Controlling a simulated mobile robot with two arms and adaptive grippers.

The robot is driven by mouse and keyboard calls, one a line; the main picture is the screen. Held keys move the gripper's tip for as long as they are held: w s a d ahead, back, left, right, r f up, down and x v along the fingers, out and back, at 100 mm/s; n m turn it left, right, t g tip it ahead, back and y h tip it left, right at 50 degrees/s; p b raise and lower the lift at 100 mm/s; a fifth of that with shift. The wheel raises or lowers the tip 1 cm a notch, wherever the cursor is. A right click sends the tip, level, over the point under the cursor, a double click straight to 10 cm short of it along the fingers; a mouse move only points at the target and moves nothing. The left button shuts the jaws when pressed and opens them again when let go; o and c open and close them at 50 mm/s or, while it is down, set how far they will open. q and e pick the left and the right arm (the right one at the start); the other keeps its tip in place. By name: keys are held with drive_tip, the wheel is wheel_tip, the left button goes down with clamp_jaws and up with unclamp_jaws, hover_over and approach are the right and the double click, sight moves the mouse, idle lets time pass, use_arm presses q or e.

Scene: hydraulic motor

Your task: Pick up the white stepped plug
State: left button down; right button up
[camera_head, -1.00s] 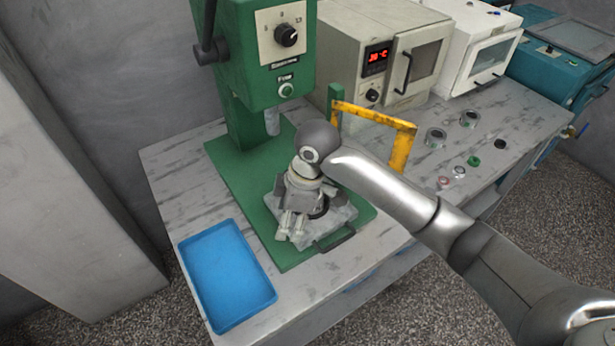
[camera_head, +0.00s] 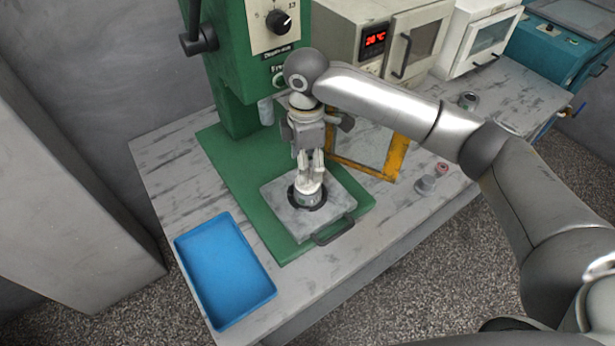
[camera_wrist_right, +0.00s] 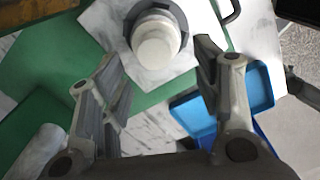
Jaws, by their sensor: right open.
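The white stepped plug (camera_wrist_right: 157,40) shows from above in the right wrist view, a round stack of pale steps. It sits inside a dark ring (camera_wrist_right: 181,15) on the pale square plate of the green press. In the head view the plug (camera_head: 309,190) is partly hidden by the fingers. My right gripper (camera_head: 311,172) points down just over it. In the right wrist view the fingers of my right gripper (camera_wrist_right: 158,58) are spread, with the plug beyond and between their tips; I cannot tell the exact height gap. My left gripper is not in view.
The green press (camera_head: 243,50) rises behind the plate. A yellow frame (camera_head: 394,157) stands to the right. An empty blue tray (camera_head: 268,297) lies to the left. The plate has a dark handle (camera_head: 334,231).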

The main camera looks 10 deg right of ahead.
sight(311, 188)
drive_tip(key=f, duration=0.2)
drive_tip(key=f+p, duration=0.1)
drive_tip(key=f, duration=0.1)
drive_tip(key=shift+w+d+f+p, duration=0.15)
drive_tip(key=shift+w+d+p, duration=0.05)
drive_tip(key=shift+p, duration=0.1)
drive_tip(key=shift+f, duration=0.45)
drive_tip(key=c, duration=1.1)
drive_tip(key=shift+c, duration=0.2)
